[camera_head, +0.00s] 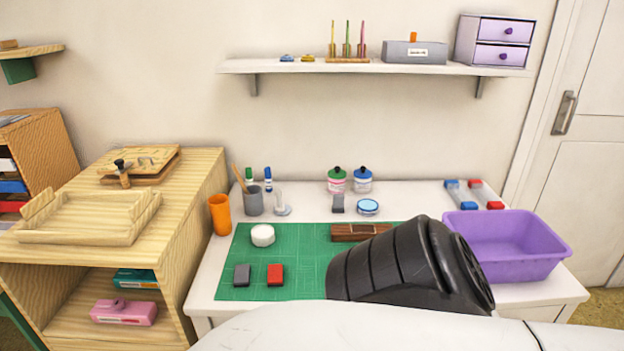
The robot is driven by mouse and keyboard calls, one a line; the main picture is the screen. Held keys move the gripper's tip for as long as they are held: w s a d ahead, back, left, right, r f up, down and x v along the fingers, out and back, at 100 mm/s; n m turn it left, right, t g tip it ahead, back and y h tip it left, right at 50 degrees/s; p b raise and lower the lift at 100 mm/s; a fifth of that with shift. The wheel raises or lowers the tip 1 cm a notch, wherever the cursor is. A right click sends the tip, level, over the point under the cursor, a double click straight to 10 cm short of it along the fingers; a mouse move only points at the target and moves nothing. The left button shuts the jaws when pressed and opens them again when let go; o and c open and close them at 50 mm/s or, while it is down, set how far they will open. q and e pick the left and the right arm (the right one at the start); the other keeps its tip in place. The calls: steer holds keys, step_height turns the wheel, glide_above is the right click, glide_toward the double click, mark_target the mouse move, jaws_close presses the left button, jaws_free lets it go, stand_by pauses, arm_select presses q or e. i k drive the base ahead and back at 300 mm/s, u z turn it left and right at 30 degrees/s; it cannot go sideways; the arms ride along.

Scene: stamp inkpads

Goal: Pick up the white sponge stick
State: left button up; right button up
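A pale, upright stick (281,203) with a wider foot stands at the back of the white table, right of a grey cup. It looks like the white sponge stick, though it is small in view and its tip is hard to make out. A round white piece (263,235) lies on the green mat in front of it. Neither of my grippers is in view. My own black and white arm link fills the lower right and hides part of the mat and table.
The green mat (305,250) holds a grey block (242,274), a red block (275,274) and a brown wooden piece (358,232). An orange cup (220,214) and the grey cup (254,201) stand left. A purple bin (510,245) is at right.

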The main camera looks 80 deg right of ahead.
mark_target(280, 208)
steer(key=k, duration=0.4)
steer(key=z, duration=0.95)
